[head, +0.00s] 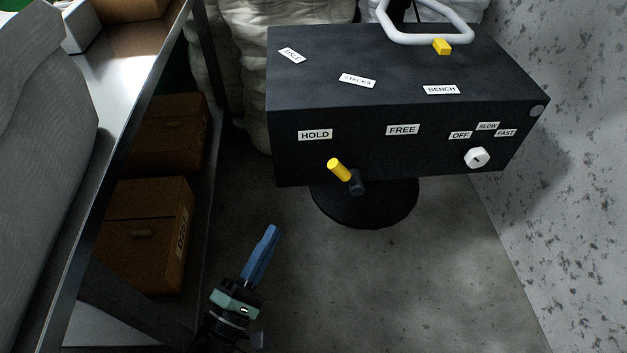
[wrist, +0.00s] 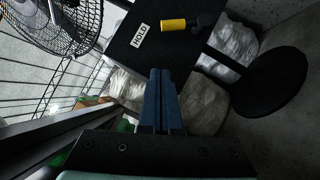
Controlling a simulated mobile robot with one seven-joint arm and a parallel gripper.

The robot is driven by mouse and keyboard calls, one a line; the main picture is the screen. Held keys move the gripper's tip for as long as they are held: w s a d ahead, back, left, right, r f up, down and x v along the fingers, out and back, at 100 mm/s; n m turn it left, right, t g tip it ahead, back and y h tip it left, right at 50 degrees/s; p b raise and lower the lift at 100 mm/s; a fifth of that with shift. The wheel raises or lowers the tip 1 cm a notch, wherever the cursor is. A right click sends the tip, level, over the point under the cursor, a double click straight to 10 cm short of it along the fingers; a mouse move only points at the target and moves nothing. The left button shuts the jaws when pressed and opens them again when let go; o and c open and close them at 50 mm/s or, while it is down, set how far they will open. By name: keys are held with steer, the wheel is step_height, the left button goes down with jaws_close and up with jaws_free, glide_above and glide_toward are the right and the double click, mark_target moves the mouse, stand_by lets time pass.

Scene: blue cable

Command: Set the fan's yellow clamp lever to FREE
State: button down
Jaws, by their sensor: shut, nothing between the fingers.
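The fan's dark box (head: 350,115) stands on a round black base (head: 365,208). Its yellow clamp lever (head: 340,170) is on the lower front face, with its yellow end tilted up and left, toward the HOLD label (head: 315,135). The FREE label (head: 403,130) is up and right of the lever. My gripper (head: 271,232) has blue fingers, shut and empty, below and left of the lever and apart from it. In the wrist view the shut fingers (wrist: 161,75) point toward the box, and the yellow lever (wrist: 173,25) and HOLD label (wrist: 140,36) show beyond them.
A metal shelf (head: 150,90) with cardboard boxes (head: 145,235) runs along the left. White wrapped bundles (head: 245,60) stand behind it. A speckled wall (head: 570,120) is at the right. A white knob (head: 477,157) sits right of the lever. Floor below the box is clear.

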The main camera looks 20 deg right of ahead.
mark_target(344, 171)
steer(key=s+d+r+b+x, duration=0.1)
steer(key=b+x, duration=0.3)
steer(key=x, duration=0.9)
steer(key=shift+s+d, duration=0.3)
steer(key=shift+s, duration=0.25)
steer(key=shift+r, duration=0.1)
steer(key=shift+d+r+m+p, duration=0.15)
steer(key=shift+m+p, duration=0.35)
steer(key=shift+p, duration=0.1)
